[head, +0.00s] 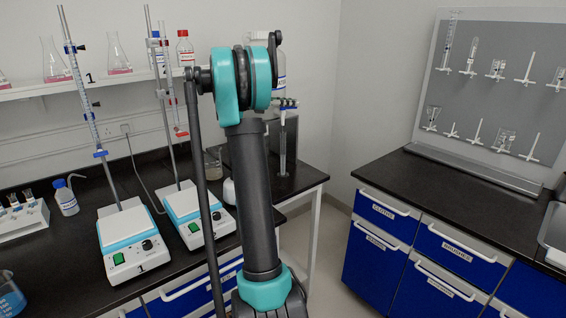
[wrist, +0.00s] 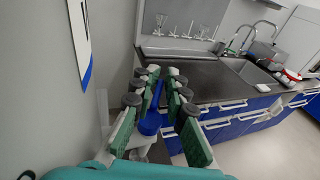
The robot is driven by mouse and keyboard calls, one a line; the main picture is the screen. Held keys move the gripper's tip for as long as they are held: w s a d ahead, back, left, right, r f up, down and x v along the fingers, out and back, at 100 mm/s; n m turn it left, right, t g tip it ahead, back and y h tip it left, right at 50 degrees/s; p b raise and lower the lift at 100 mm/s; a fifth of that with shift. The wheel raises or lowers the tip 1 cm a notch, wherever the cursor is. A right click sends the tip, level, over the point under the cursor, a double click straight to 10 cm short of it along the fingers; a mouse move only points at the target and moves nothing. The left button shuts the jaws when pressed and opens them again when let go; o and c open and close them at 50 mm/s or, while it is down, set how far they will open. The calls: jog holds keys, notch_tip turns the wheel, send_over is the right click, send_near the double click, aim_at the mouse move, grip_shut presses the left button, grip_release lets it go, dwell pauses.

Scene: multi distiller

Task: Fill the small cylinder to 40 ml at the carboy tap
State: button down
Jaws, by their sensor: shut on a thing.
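The carboy (head: 279,68) stands at the right end of the left bench, partly hidden behind my arm. Its white, blue-striped label (wrist: 83,40) seems to be what shows at upper left in the wrist view. A slim clear cylinder (head: 283,150) stands upright below the tap area at the bench's right end; its liquid level cannot be read. My gripper (wrist: 163,80) is shut on a blue part, which looks like the tap handle (wrist: 151,122). The fingers lie on both sides of it. In the head view my arm hides most of the gripper.
Two stirrer hotplates (head: 132,245) with burette stands, a wash bottle (head: 66,197) and a beaker (head: 10,295) are on the left bench. A shelf (head: 30,92) with flasks hangs above. A pegboard (head: 500,80) stands behind the right bench (head: 450,190), which has clear top space.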

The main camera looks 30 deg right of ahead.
jog(key=shift+w+d+f+n+t, duration=0.3)
jog(key=shift+d+f+n+t, duration=0.15)
jog(key=shift+d+n+t, duration=0.2)
jog(key=shift+a, duration=0.15)
jog(key=g, duration=0.1)
jog(key=m+g, duration=0.1)
jog(key=s+m+g, duration=0.1)
jog(key=shift+a+r+m, duration=0.25)
jog(key=shift+a, duration=0.15)
jog(key=shift+w+d+f+n+t+h, duration=0.1)
jog(key=shift+w+d+n+t, duration=0.1)
jog(key=shift+n+t, duration=0.5)
jog(key=shift+w+d+f+n+t+h, duration=0.15)
jog(key=shift+n+t, duration=0.35)
jog(key=shift+t, duration=0.35)
jog(key=shift+w+d+r+n+t+h, duration=0.1)
jog(key=shift+w+d+n+t, duration=0.1)
jog(key=shift+n+t, duration=0.5)
jog(key=shift+f, duration=0.1)
